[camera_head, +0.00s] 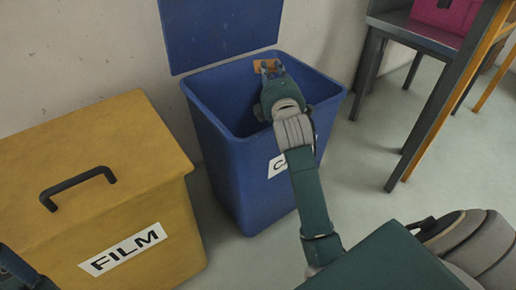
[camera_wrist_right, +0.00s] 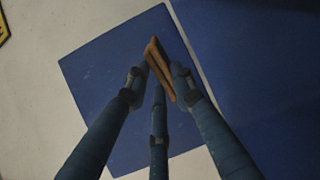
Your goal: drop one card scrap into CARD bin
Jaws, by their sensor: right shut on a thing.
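The blue CARD bin (camera_head: 238,170) stands by the wall with its lid (camera_head: 220,35) raised. My right arm hides part of its white label, so only the first letters show. My right gripper (camera_head: 268,73) is over the bin's opening, towards its back edge. It is shut on a brown card scrap (camera_head: 264,66). In the right wrist view the folded scrap (camera_wrist_right: 158,62) sits between the fingertips, with blue surfaces behind it. A dark part at the bottom left of the head view looks like my left gripper (camera_head: 18,272), cut off by the frame edge.
A yellow FILM bin (camera_head: 120,195) with a closed lid and black handle (camera_head: 78,187) stands left of the blue bin. A dark table (camera_head: 412,32) with a magenta box (camera_head: 446,14) is at the upper right. The floor between is clear.

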